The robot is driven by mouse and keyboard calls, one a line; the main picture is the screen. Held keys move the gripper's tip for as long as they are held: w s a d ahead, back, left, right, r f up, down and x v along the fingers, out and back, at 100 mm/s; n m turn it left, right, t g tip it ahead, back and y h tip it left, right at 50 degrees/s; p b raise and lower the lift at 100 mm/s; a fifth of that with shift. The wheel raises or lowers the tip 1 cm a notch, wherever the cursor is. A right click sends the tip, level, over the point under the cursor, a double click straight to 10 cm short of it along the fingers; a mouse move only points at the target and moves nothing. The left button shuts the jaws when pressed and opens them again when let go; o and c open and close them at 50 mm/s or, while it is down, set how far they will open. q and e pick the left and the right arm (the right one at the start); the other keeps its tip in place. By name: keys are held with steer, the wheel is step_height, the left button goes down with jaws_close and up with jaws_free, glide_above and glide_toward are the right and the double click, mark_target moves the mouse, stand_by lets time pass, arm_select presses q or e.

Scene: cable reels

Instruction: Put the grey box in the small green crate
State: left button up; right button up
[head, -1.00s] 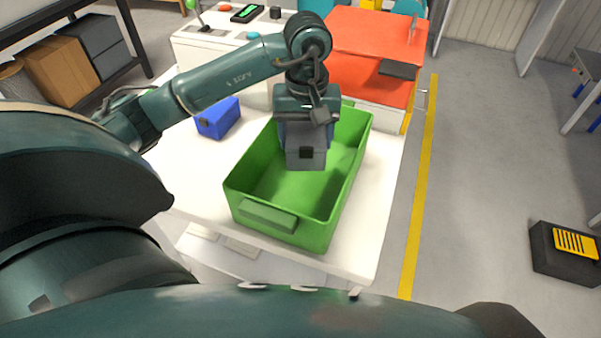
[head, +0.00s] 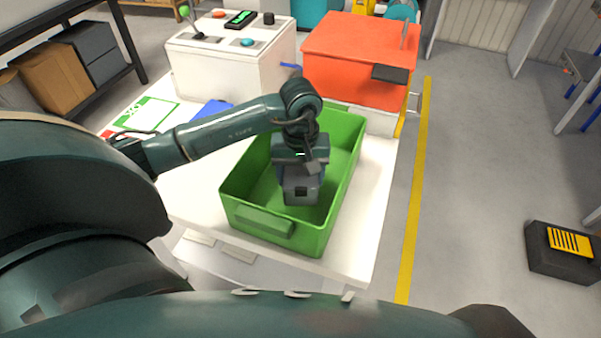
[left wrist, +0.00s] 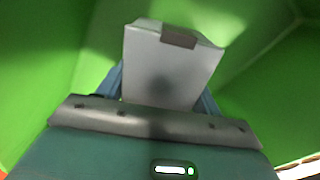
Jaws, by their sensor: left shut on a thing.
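The grey box (head: 300,192) is in the grip of my left gripper (head: 301,180), inside the walls of the small green crate (head: 240,195) on the white table. In the left wrist view the grey box (left wrist: 170,70) stands out between the blue fingers, with a darker patch on its edge, and the green crate walls (left wrist: 40,60) surround it. My left gripper is shut on the box. I cannot tell whether the box touches the crate floor. My right gripper is not in view.
A blue thing (head: 212,110) lies behind my left forearm, mostly hidden. A white control box (head: 230,65) and a red-orange box (head: 360,60) stand behind the crate. A black case (head: 555,262) with a yellow grille is on the floor at right.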

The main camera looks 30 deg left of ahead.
mark_target(301, 168)
arm_select(q)
steer(key=o, duration=1.1)
steer(key=shift+f, duration=0.15)
steer(key=shift+c, duration=0.2)
steer(key=shift+r+p, duration=0.3)
steer(key=shift+p, duration=0.05)
step_height(301, 168, up, 11)
steer(key=shift+f+b, duration=0.2)
steer(key=shift+b, duration=0.35)
steer(key=shift+r, duration=0.55)
